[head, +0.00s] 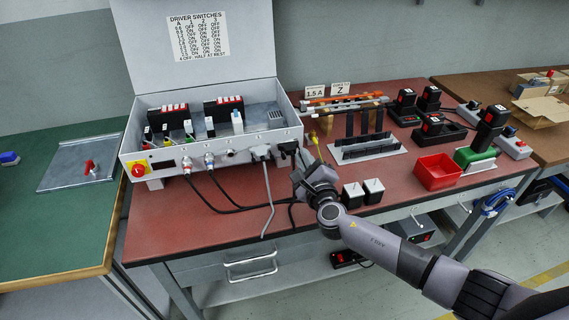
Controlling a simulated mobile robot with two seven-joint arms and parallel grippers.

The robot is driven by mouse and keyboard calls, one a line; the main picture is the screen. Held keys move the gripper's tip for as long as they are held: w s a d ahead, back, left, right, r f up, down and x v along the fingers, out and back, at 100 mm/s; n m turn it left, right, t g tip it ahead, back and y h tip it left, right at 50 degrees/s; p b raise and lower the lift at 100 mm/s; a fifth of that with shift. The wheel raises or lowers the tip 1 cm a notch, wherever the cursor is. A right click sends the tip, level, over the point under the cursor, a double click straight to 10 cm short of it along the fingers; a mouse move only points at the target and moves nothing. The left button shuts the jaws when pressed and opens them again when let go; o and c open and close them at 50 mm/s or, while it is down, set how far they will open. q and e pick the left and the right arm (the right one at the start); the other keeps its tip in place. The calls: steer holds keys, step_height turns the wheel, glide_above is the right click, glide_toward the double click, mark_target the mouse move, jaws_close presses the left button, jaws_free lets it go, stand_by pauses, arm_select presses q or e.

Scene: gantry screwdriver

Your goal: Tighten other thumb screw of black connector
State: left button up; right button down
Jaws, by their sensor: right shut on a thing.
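The black connector (288,147) sits on the front face of the open grey control box (215,150), near its right end, beside a grey connector (261,152). The screw and fingertips are too small and hidden to make out. My left gripper is not in view.
A thin yellow object (316,146) stands just behind my right gripper. A red bin (438,172) and black chargers stand farther right. The red tabletop (190,228) is clear at front left, apart from cables.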

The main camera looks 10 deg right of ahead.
steer(key=m, duration=0.1)
steer(key=m+b, duration=0.1)
steer(key=m, duration=0.1)
steer(key=shift+f+m, duration=0.2)
steer(key=shift+m, duration=0.1)
steer(key=shift+r+m+b, duration=0.15)
steer(key=shift+m+b, duration=0.15)
steer(key=shift+m, duration=0.5)
steer(key=m+b, duration=0.2)
steer(key=m, duration=0.2)
steer(key=shift+f, duration=0.2)
steer(key=m+b, duration=0.1)
steer(key=m, duration=0.3)
steer(key=shift+r+m+b, duration=0.2)
steer(key=shift+m+b, duration=0.2)
steer(key=shift+m, duration=0.6)
steer(key=m+b, duration=0.1)
steer(key=m, duration=0.3)
steer(key=shift+f, duration=0.15)
steer(key=m+b, duration=0.1)
steer(key=m, duration=0.3)
steer(key=shift+r+m, duration=0.2)
steer(key=shift+m, duration=0.8)
steer(key=c, duration=1.4)
jaws_free()
